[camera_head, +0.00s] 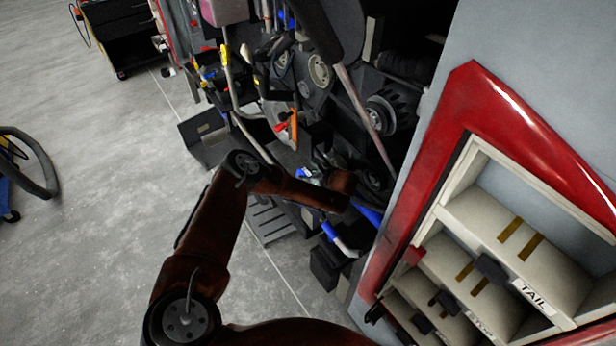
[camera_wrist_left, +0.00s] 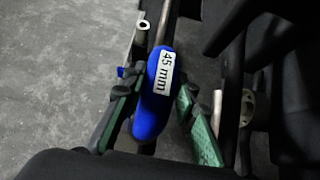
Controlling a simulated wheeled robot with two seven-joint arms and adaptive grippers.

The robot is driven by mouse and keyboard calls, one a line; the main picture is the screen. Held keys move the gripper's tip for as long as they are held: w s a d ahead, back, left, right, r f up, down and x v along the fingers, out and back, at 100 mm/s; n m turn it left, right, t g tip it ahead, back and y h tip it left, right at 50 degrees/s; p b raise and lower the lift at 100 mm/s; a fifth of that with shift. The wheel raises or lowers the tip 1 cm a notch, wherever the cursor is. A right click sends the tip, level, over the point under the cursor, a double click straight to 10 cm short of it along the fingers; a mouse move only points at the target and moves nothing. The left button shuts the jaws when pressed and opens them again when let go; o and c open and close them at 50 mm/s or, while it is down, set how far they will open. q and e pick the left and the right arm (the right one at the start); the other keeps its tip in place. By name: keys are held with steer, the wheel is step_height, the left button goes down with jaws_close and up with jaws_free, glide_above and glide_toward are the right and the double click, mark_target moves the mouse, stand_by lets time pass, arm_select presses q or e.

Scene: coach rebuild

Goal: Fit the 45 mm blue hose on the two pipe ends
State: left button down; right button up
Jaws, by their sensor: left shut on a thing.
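The blue hose (camera_wrist_left: 148,118) carries a white label reading "45 mm" in the left wrist view. My left gripper (camera_wrist_left: 157,105) has its green-padded fingers on either side of it and is shut on it. A metal pipe (camera_wrist_left: 163,22) runs up from the hose's upper end; I cannot tell whether the hose is around it or only in front of it. An open pipe end (camera_wrist_left: 143,25) shows just to its left. In the head view my left arm reaches into the engine bay, and its wrist hides much of the fingers and hose. My right gripper is not in view.
The engine bay is crowded with pulleys (camera_head: 381,115), pipes and a long slanted rod (camera_head: 365,118). A red-framed cabinet (camera_head: 388,250) with labelled compartments stands close on the right. The grey floor (camera_head: 90,200) at left is mostly open. Dark parts crowd the wrist view's right side.

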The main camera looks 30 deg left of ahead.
arm_select(q)
steer(key=shift+f, duration=0.6)
stand_by(0.3)
steer(key=c, duration=1.5)
jaws_free()
steer(key=shift+o, duration=0.6)
steer(key=o, duration=0.3)
steer(key=shift+p+v, duration=1.15)
steer(key=shift+v, duration=0.1)
steer(key=p+v, duration=0.5)
steer(key=shift+s+d+r, duration=0.15)
steer(key=shift+d, duration=0.05)
